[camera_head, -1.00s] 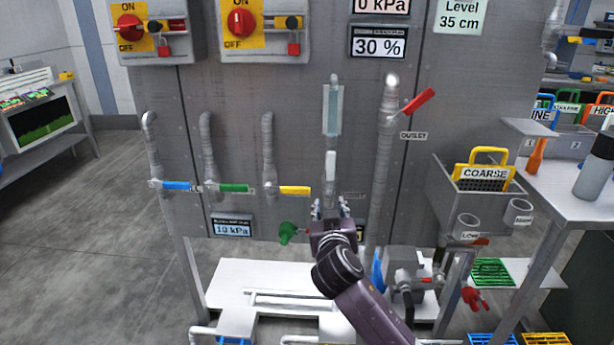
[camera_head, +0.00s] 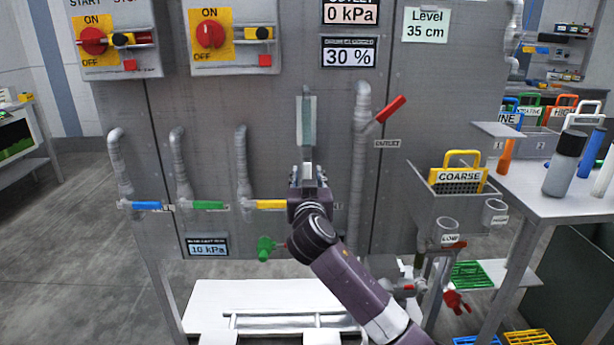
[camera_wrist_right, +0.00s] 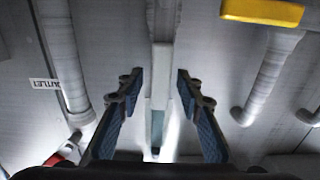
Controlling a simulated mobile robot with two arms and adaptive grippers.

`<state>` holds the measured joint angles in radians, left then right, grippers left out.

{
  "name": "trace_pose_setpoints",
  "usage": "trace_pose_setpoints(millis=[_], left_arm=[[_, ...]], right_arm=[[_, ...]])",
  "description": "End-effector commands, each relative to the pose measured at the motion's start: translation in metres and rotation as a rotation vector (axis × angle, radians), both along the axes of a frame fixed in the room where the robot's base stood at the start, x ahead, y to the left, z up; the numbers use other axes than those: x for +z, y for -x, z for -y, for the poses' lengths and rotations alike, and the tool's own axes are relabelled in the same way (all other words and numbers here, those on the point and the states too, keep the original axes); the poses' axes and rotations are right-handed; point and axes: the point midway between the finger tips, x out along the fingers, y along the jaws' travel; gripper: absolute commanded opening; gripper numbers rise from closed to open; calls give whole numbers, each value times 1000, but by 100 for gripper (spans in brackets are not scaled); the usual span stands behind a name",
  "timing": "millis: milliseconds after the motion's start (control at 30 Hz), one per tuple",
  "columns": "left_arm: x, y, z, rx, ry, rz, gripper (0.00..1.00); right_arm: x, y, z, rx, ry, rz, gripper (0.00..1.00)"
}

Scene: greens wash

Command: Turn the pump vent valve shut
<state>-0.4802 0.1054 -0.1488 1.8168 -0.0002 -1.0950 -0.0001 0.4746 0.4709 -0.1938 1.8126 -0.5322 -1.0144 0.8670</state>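No label that I can read names the pump vent valve, so I cannot tell for certain which part it is. A white upright piece (camera_head: 308,176) sits on the pipe below the sight glass (camera_head: 306,121). My right gripper (camera_head: 308,171) is raised in front of it, partly hiding it and the label beside it. In the right wrist view, my right gripper (camera_wrist_right: 158,76) is open, its two fingers apart on either side of the pale piece (camera_wrist_right: 160,88). Contact cannot be told. My left gripper is not in view.
Blue (camera_head: 146,205), green (camera_head: 208,205) and yellow (camera_head: 270,204) lever handles are on pipes at left. A green knob (camera_head: 265,248) is low beside my right arm. A red outlet lever (camera_head: 391,109) is at right. The COARSE basket (camera_head: 459,178) stands further right.

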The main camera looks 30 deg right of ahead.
Motion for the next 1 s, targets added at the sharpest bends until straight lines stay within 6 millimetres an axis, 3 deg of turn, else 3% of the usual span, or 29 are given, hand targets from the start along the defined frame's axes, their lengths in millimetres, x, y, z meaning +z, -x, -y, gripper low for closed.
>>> trace_pose_setpoints(millis=[233,567,1000], left_arm=[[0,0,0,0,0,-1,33],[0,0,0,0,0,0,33],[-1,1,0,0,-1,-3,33]], right_arm=[[0,-1,0,1,-1,-1,33],[-1,-1,0,1,-1,-1,0],[-2,-2,2,1,-8,2,0]])
